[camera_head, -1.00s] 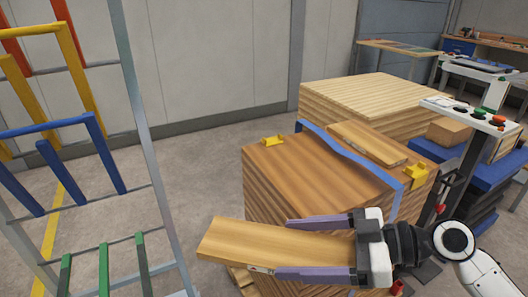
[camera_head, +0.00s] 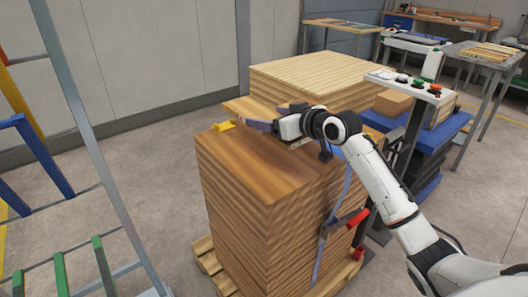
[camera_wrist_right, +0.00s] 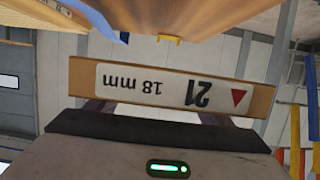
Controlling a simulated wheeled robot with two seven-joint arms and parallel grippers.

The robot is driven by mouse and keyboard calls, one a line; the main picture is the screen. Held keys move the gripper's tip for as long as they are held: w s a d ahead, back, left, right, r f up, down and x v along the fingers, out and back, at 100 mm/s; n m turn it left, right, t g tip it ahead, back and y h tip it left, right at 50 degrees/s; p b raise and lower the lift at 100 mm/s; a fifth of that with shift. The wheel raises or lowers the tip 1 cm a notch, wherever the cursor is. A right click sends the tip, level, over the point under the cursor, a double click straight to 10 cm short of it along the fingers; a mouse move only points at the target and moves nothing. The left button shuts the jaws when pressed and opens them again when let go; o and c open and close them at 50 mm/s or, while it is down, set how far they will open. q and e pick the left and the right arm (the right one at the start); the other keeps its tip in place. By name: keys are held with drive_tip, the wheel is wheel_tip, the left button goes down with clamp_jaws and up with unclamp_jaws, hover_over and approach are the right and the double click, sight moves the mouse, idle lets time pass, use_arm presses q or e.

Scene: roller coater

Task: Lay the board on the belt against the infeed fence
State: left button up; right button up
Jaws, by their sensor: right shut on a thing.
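My right gripper (camera_head: 278,116) is shut on a flat wooden board (camera_head: 243,106), whose free end points left. The gripper and board are over the far part of the tall brown board stack in the head view. In the right wrist view the board's edge (camera_wrist_right: 82,78) lies across the jaws, with a white label (camera_wrist_right: 170,88) reading "21" and "18 mm" upside down beside a red triangle. My left gripper is not in view. I cannot make out the belt or infeed fence.
The brown stack (camera_head: 255,175) stands on a pallet (camera_head: 207,262), with a blue strap (camera_head: 322,250) and a yellow corner guard (camera_head: 222,126). A pale stack (camera_head: 320,75) is behind. A button panel (camera_head: 408,86) stands right. A rack (camera_head: 75,100) stands left, with open floor between.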

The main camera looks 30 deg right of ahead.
sight(270, 156)
drive_tip(key=shift+r, duration=0.1)
wheel_tip(270, 156, down, 10)
drive_tip(key=shift+r, duration=0.2)
idle(0.4)
drive_tip(key=shift+f, duration=0.1)
drive_tip(key=o, duration=1.4)
drive_tip(key=shift+f, duration=0.15)
drive_tip(key=shift+o, duration=0.2)
drive_tip(key=shift+b, duration=0.3)
